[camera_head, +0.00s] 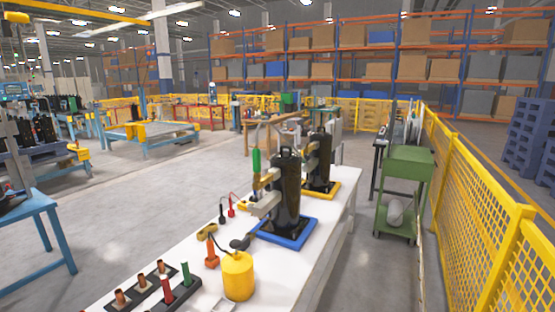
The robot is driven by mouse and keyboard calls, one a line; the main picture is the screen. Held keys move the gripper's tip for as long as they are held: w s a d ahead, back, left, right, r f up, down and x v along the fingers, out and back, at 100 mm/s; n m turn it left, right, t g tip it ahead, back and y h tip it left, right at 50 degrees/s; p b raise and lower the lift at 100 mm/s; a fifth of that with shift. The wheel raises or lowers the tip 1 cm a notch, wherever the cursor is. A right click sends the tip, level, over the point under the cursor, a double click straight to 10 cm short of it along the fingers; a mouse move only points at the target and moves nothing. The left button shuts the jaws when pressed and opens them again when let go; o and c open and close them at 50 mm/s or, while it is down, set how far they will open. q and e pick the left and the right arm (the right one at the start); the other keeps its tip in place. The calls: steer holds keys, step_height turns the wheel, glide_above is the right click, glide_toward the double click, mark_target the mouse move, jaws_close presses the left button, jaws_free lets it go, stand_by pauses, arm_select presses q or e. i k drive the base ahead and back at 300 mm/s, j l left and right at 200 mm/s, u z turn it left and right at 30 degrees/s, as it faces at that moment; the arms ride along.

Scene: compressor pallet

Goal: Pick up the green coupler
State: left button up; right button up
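A short upright green cylinder (185,274), which looks like the green coupler, stands in a dark holder near the front of the white table (262,285). A similar red cylinder (168,290) stands just left of it. A second green upright piece (256,160) shows higher up, beside the nearer black compressor (287,195); I cannot tell what it is attached to. Neither of my grippers is in view.
The compressor stands on a blue pallet (285,239), with another on a yellow pallet (322,193) behind. A yellow canister (238,275) stands right of the green cylinder. Copper pieces (139,282) stand to its left. A green cart (408,165) and yellow fence (480,190) are at right.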

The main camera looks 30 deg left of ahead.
mark_target(256, 154)
steer(key=i+u, duration=0.2)
steer(key=i, duration=0.45)
steer(key=i+l+u, duration=0.15)
steer(key=i, duration=0.5)
steer(key=l, duration=0.1)
